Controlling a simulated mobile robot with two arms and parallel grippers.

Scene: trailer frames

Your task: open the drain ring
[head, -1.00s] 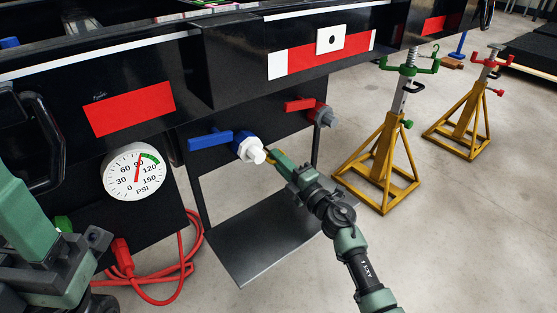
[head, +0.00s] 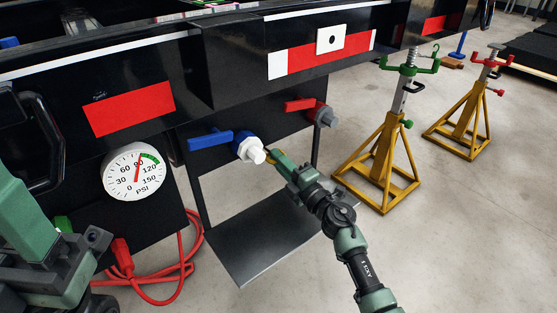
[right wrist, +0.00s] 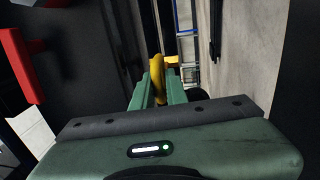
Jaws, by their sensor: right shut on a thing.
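The drain ring (right wrist: 157,68) is yellow and stands upright between the fingers in the right wrist view. In the head view only a small yellow part (head: 270,157) of it shows, just right of and below the white fitting with the blue lever. My right gripper (right wrist: 158,92) is shut on the ring; in the head view the gripper (head: 275,159) reaches in from the lower right. The fingers hide part of the ring. My left arm shows at the left edge in the head view, with its fingertips not clear.
A blue lever (head: 211,141) and a red lever (head: 300,104) sit on the black trailer panel. A pressure gauge (head: 135,172) and a red hose (head: 160,281) are at left. A black step plate (head: 262,238) hangs below. Yellow stands (head: 376,168) are on the floor at right.

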